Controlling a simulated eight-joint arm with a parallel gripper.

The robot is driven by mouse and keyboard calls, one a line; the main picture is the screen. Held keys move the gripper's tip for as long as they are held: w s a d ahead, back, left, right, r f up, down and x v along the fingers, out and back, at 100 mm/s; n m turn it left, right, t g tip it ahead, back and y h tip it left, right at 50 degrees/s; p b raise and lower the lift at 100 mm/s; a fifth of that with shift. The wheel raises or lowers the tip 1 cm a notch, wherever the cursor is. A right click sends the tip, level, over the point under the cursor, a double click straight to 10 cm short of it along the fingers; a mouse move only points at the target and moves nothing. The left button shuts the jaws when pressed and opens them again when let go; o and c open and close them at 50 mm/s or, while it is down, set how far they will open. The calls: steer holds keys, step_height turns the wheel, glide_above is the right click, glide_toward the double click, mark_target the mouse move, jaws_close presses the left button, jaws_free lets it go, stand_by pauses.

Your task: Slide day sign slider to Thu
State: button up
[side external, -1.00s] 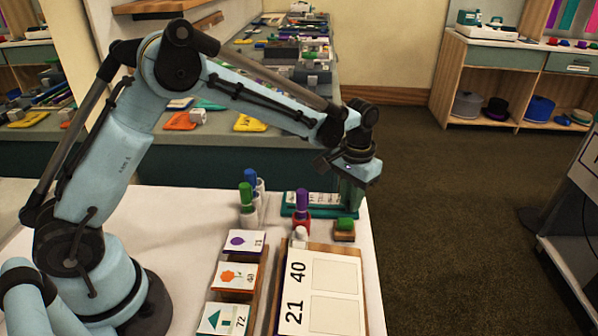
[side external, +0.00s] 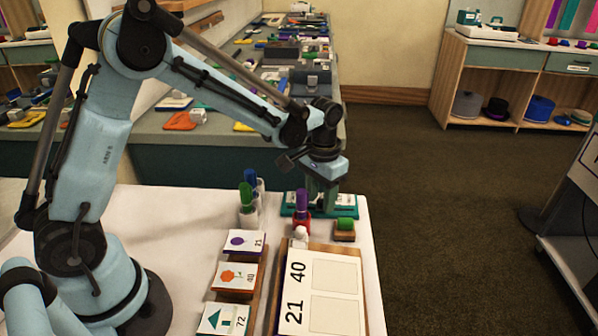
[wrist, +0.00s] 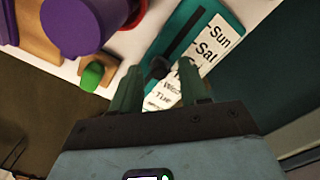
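The day sign (side external: 349,212) is a teal board with a white strip of day names, at the back of the white table. In the wrist view its teal frame (wrist: 178,32) runs diagonally, with "Sun" and "Sat" readable on the label strip (wrist: 212,45); lower labels are partly hidden by my fingers. The dark slider knob (wrist: 159,67) sits on the dark slot, between my green fingertips. My gripper (wrist: 160,80) is open, with a gap seen on both sides of the knob. In the side view my gripper (side external: 322,197) is over the sign and hides its middle. Which day the knob is beside, I cannot tell.
Green and blue markers (side external: 247,200) stand left. Picture cards (side external: 240,275) and a number board (side external: 325,290) lie nearer the front.

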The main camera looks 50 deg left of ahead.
mark_target(320, 201)
step_height(320, 201, up, 12)
stand_by(0.8)
steer(key=shift+s+r, duration=0.1)
steer(key=s+a+t, duration=0.2)
steer(key=s+t, duration=0.5)
steer(key=s, duration=0.7)
steer(key=shift+f, duration=0.35)
